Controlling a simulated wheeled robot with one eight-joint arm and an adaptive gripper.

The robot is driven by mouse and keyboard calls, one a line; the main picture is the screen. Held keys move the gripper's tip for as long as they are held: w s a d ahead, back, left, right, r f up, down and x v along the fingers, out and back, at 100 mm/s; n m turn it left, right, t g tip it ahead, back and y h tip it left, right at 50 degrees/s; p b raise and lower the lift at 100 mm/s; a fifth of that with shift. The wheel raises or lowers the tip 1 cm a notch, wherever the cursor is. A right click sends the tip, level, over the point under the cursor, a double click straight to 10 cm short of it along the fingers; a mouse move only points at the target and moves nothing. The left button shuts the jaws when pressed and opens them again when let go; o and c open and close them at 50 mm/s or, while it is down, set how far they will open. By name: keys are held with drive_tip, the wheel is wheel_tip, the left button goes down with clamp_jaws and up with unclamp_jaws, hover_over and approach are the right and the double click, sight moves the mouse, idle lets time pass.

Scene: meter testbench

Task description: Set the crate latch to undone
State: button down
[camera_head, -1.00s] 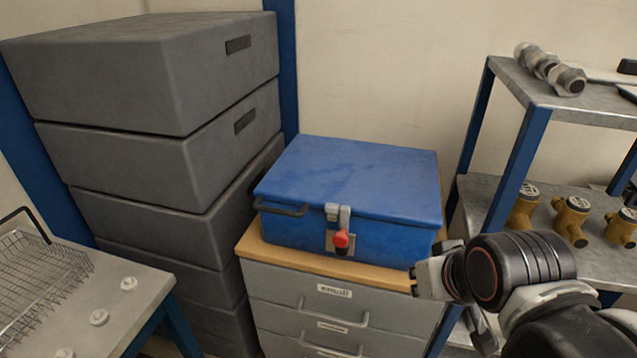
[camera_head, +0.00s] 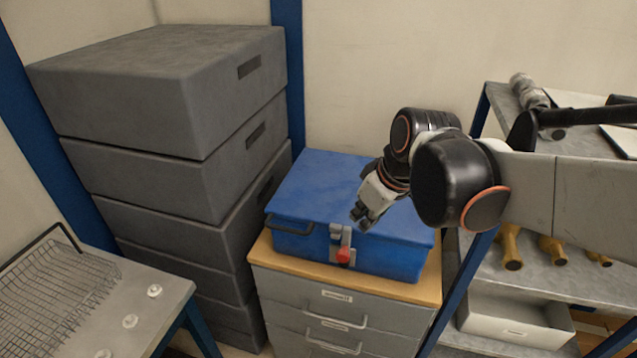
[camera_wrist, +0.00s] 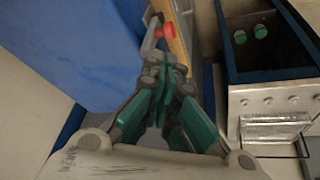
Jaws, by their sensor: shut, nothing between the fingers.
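The blue crate (camera_head: 310,185) stands closed on a grey drawer cabinet with a wooden top. Its latch (camera_head: 340,242) is on the front face, a metal hasp with a red knob (camera_head: 343,256) at its lower end. The red knob also shows in the wrist view (camera_wrist: 165,31), just beyond my fingertips. My gripper (camera_head: 360,219) is above the crate's front edge, just up and right of the latch. Its fingers are shut and hold nothing. In the wrist view my green-padded fingers (camera_wrist: 168,70) hide part of the latch. I cannot tell whether they touch it.
Stacked grey boxes (camera_head: 170,90) stand left of the crate. A black handle (camera_head: 290,228) sticks out of the crate's front left. A metal shelf (camera_head: 570,275) with brass parts stands at right. A table with a wire basket (camera_head: 60,290) is at lower left.

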drive_tip(key=w+a+r+n+g+y+p, duration=0.1)
drive_tip(key=w+a+n+g+p, duration=0.1)
drive_tip(key=w+a+n+p, duration=0.4)
drive_tip(key=w+a+p, duration=0.2)
drive_tip(key=w, duration=0.1)
drive_tip(key=shift+a+r+g, duration=0.15)
drive_tip(key=shift+a+g, duration=0.2)
drive_tip(key=shift+g, duration=0.05)
drive_tip(key=b+x, duration=0.2)
drive_tip(key=x, duration=0.8)
drive_tip(key=d, duration=0.1)
drive_tip(key=s+d, duration=0.1)
drive_tip(key=d, duration=0.1)
drive_tip(key=shift+s+d+r, duration=0.1)
drive_tip(key=shift+d, duration=0.15)
drive_tip(key=shift+d+y, duration=0.1)
drive_tip(key=shift+y, duration=0.2)
